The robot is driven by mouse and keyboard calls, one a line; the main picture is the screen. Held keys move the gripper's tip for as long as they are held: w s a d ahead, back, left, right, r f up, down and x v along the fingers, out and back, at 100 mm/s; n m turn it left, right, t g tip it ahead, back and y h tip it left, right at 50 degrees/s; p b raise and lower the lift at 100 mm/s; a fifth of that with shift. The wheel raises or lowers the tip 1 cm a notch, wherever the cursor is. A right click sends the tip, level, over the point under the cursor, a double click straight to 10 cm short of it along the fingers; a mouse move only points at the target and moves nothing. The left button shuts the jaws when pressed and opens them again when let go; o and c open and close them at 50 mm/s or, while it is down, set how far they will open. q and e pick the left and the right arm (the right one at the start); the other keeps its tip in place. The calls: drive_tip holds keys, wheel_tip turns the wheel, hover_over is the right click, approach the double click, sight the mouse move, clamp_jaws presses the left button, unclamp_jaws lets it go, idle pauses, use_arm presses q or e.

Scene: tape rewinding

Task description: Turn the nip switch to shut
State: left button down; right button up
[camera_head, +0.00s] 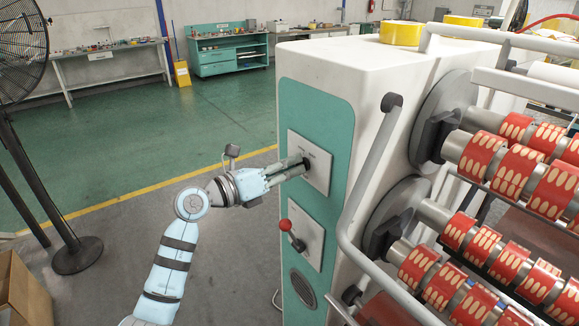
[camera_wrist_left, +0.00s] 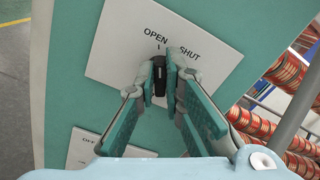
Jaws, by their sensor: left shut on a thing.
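My left gripper (camera_head: 303,166) reaches to the upper white plate (camera_head: 322,178) on the teal side of the machine. The plate carries the words OPEN and SHUT, readable in the left wrist view. The nip switch (camera_wrist_left: 159,76) is a small black knob on this plate. In the left wrist view the fingers are closed around it, one on each side. Its upper end points up toward the mark under OPEN, with SHUT to the right. The fingers hide much of the knob in the head view. My right gripper is in neither view.
A grey bar (camera_head: 370,170) and rollers with red tape rolls (camera_head: 480,155) are to the right. A black fan stand (camera_head: 75,255) is at left. Open floor lies behind the arm.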

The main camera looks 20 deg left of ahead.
use_arm(q)
drive_tip(key=shift+s+d+m+b, duration=0.1)
drive_tip(key=shift+d+m+b, duration=0.05)
drive_tip(key=shift+m+b, duration=2.3)
drive_tip(key=shift+s+d+m+b, duration=0.1)
drive_tip(key=shift+m+b, duration=1.45)
drive_tip(key=shift+m, duration=1.7)
drive_tip(key=c, duration=1.7)
unclamp_jaws()
drive_tip(key=v, duration=1.2)
